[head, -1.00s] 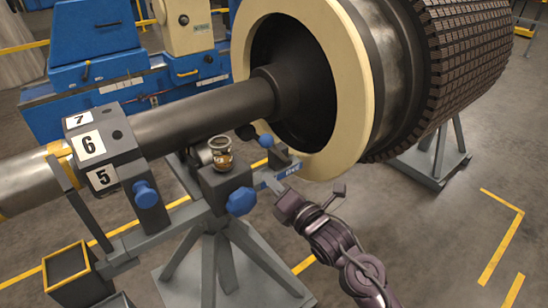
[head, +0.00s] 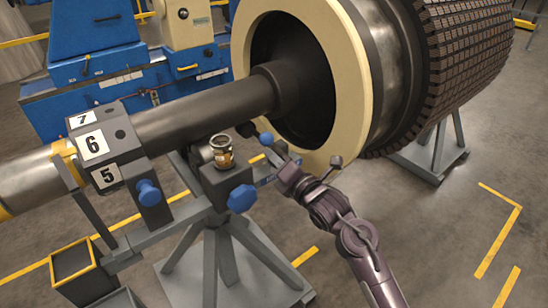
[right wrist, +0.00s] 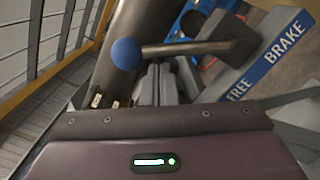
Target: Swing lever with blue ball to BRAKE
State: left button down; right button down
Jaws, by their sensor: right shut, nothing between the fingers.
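The lever's blue ball (head: 266,138) shows in the head view beside the black shaft. In the right wrist view the blue ball (right wrist: 126,53) is at the left end of the grey lever (right wrist: 187,48). The lever's other end meets a dark block at the right, next to the blue BRAKE label (right wrist: 283,42). A second blue label, partly hidden and ending in "REE" (right wrist: 238,90), lies nearer me. My right gripper (head: 281,166) is shut and empty, just below the ball in the head view. Its fingers (right wrist: 163,84) point towards the lever, and contact is not clear. My left gripper is not in view.
A grey stand carries the thick black shaft (head: 205,112), with blue knobs (head: 242,198) and a small jar (head: 222,152) on it. The large cream-rimmed rotor (head: 355,100) is close behind my gripper. A yellow-edged bin (head: 85,277) stands at lower left.

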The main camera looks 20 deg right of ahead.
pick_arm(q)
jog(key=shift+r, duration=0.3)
pick_arm(e)
jog(key=shift+w+d+r+m, duration=0.1)
jog(key=shift+d+r+m, duration=0.1)
jog(key=shift+m, duration=0.1)
